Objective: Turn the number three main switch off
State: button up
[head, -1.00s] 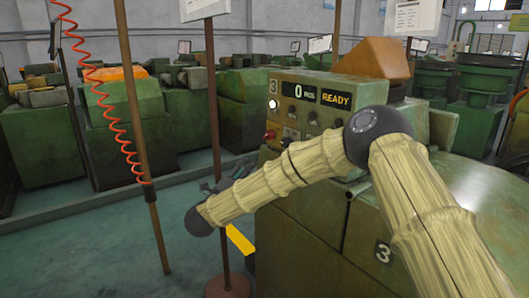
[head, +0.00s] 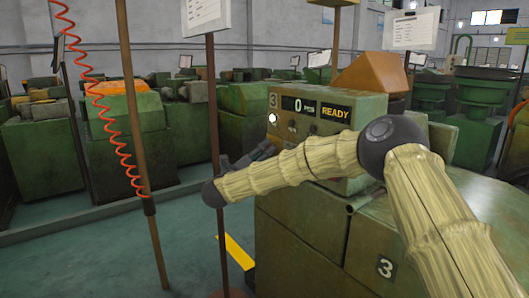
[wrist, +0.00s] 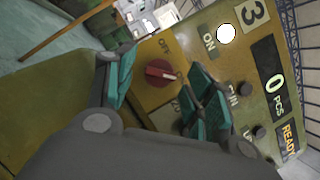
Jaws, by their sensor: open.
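The number three machine's control panel (head: 318,108) carries a "3" plate, a counter showing 0 PCS and a READY display. In the wrist view, the main switch (wrist: 160,73) is a red rotary knob with a pale pointer mark, on a yellowish plate. My gripper (wrist: 161,68) is open, one teal-padded finger on either side of the knob in the picture. Whether the fingers touch it I cannot tell. In the head view, my gripper (head: 252,156) is at the panel's left edge; my forearm hides the lower panel and the switch.
A lit white lamp (wrist: 226,34) marked ON and black knobs (wrist: 245,88) sit close to the right finger. A brown post (head: 215,130) with a sign stands left of the panel. A red coiled hose (head: 103,110) hangs further left.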

jog(key=shift+w+d+r, duration=0.1)
jog(key=shift+w+d, duration=0.2)
jog(key=shift+w, duration=0.05)
jog(key=c, duration=1)
